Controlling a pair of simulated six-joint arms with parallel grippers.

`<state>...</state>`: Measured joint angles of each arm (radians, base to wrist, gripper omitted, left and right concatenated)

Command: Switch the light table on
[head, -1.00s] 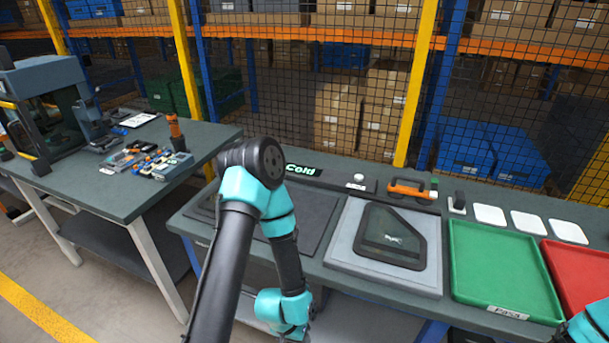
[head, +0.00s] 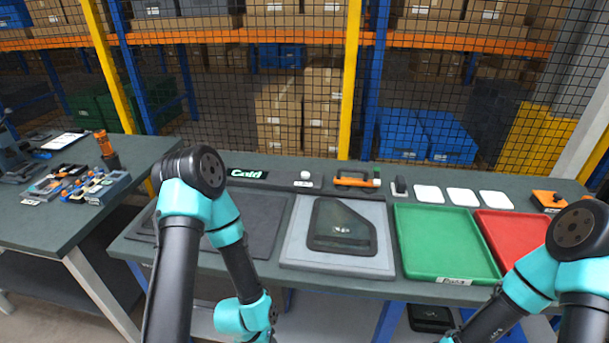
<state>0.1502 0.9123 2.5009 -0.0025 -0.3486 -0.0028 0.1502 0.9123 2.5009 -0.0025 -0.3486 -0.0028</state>
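A dark flat panel (head: 262,222) lies on the bench behind my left arm, which hides part of it. I cannot tell for sure whether it is the light table; no surface glows. A small dark box with a white round button (head: 305,175) and a label stands at the back of the bench. Left of it is a black sign (head: 247,174) with pale green letters that seem to read "Cold". My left arm bends down in front of the bench, with its gripper below the picture. My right arm enters at the lower right, with its gripper out of view.
A grey pad (head: 290,255) bears a dark-framed window piece (head: 342,226). Right of it are a green tray (head: 447,268) and a red tray (head: 512,238). Behind them are an orange-handled tool (head: 355,179) and white squares (head: 429,194). A second table (head: 60,222) stands left.

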